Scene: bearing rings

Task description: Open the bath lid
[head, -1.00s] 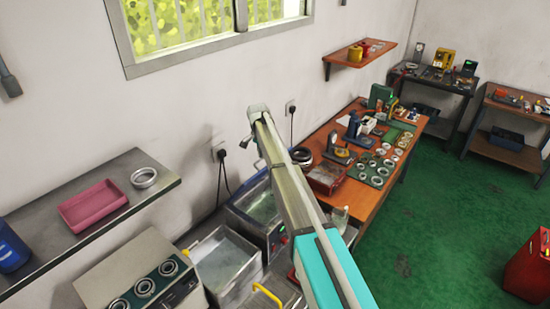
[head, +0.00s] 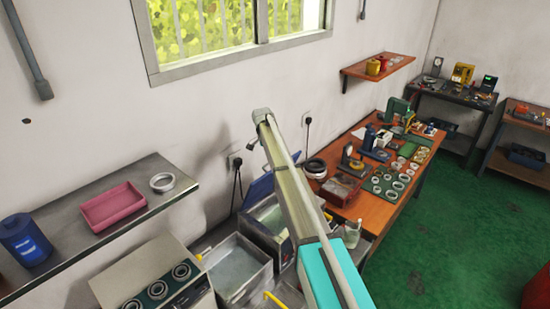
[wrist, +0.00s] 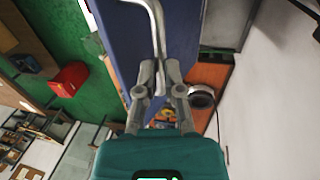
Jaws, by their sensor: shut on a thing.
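The bath (head: 268,222) is a grey tank with liquid in it, left of my arm in the head view. Its blue lid (head: 257,190) stands tilted up at the back of the bath, partly hidden by my arm. In the wrist view the blue lid (wrist: 125,40) fills the upper middle, with a bent metal handle (wrist: 155,18) on it. My gripper (wrist: 160,72) is shut on the handle, its fingertips close together at the handle's lower end. In the head view my gripper is hidden behind my arm.
An open metal tank (head: 237,266) stands left of the bath. A wooden bench (head: 374,212) with rings and tools is to the right. A steel shelf (head: 110,220) with a pink tray (head: 113,206) is on the left wall. The green floor at right is clear.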

